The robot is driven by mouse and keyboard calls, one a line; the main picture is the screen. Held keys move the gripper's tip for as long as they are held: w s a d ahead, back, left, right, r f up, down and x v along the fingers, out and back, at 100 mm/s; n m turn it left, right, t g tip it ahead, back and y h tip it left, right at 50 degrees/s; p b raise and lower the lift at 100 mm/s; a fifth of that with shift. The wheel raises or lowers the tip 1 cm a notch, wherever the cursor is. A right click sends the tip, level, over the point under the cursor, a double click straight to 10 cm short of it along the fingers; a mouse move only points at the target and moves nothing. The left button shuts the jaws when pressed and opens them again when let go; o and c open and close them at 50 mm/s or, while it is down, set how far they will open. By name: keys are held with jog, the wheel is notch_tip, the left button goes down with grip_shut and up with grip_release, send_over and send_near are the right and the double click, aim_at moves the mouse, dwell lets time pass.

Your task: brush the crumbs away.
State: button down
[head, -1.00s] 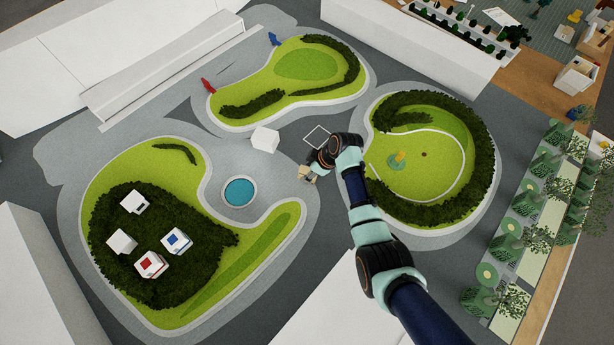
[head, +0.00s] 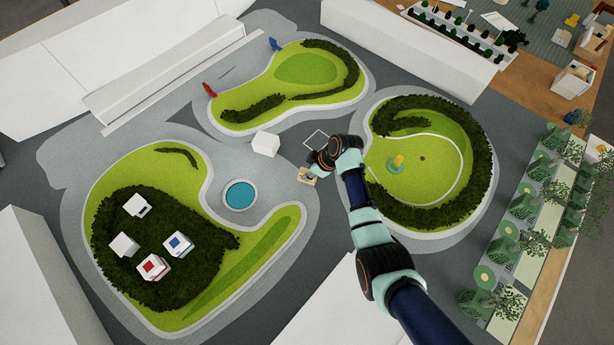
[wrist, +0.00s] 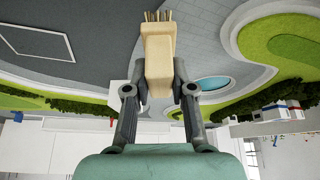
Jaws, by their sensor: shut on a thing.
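A light wooden brush (wrist: 159,55) with short tan bristles at its far end is held between the fingers of my gripper (wrist: 159,88) in the wrist view. In the head view the brush (head: 306,176) shows as a small tan block at the arm's end, between the pond and the right-hand green. My gripper is shut on it, with one finger on each side. I cannot make out any crumbs on the grey paving in either view.
A white square outline (head: 316,139) lies on the paving close to my wrist. A white cube (head: 265,143) stands to the left, above the round blue pond (head: 239,194). Raised green islands surround this spot, with a yellow piece (head: 399,161) on the right one.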

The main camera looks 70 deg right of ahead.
jog(key=shift+r+p, duration=1.75)
jog(key=shift+r, duration=0.6)
jog(key=shift+f, duration=0.1)
jog(key=w+a+r, duration=0.4)
jog(key=w+a, duration=0.6)
jog(key=w+a+r, duration=0.4)
jog(key=a, duration=0.7)
jog(key=w+a+r, duration=0.3)
jog(key=a+r, duration=0.1)
jog(key=a, duration=0.7)
jog(key=w+a+r, duration=0.3)
jog(key=w+a, duration=0.1)
jog(key=a, duration=0.6)
jog(key=s+p+v, duration=0.1)
jog(key=p+v, duration=1.5)
jog(key=p, duration=0.1)
jog(key=shift+s, duration=0.4)
